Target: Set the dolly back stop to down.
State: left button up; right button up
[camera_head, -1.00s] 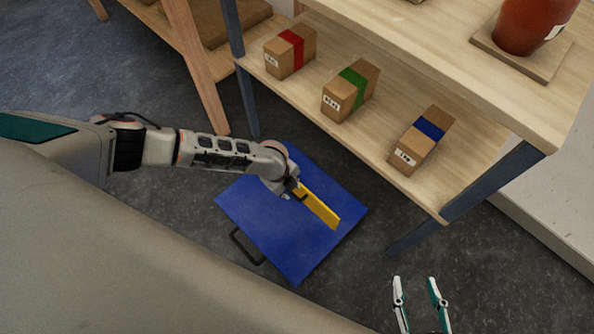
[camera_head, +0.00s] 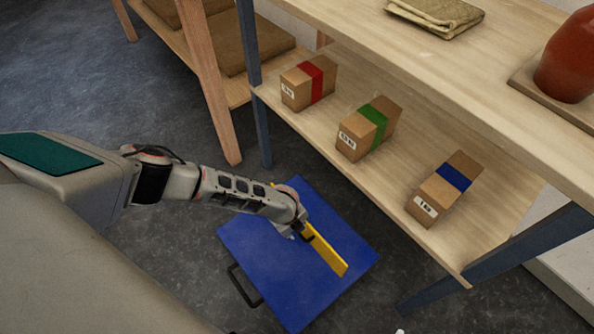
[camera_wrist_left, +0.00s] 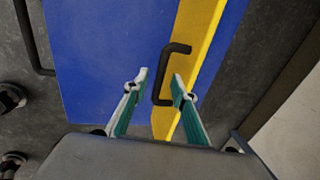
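The dolly is a flat blue platform (camera_head: 270,265) on the floor, and its blue deck (camera_wrist_left: 105,60) fills much of the left wrist view. The back stop is a yellow bar (camera_head: 328,252) across the deck, seen also in the left wrist view (camera_wrist_left: 198,40). It shows two faces and seems to stand up from the deck. A black handle (camera_wrist_left: 170,75) is on it. My left gripper (camera_wrist_left: 160,88) is open, with part of the handle between its fingertips, nearer the right finger. Contact is unclear. Only a tip of my right gripper (camera_head: 400,331) shows.
A wooden shelf (camera_head: 300,115) beside the dolly holds boxes with red (camera_head: 309,83), green (camera_head: 369,128) and blue (camera_head: 445,188) bands. Its dark leg (camera_head: 440,288) stands right of the dolly. A black loop handle (camera_head: 243,286) is at the dolly's left edge.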

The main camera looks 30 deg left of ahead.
pick_arm(q)
grip_shut()
jog(key=shift+w+d+r, duration=0.15)
jog(key=shift+w+d, duration=0.05)
jog(key=shift+w, duration=0.25)
pick_arm(e)
jog(key=shift+f, duration=0.1)
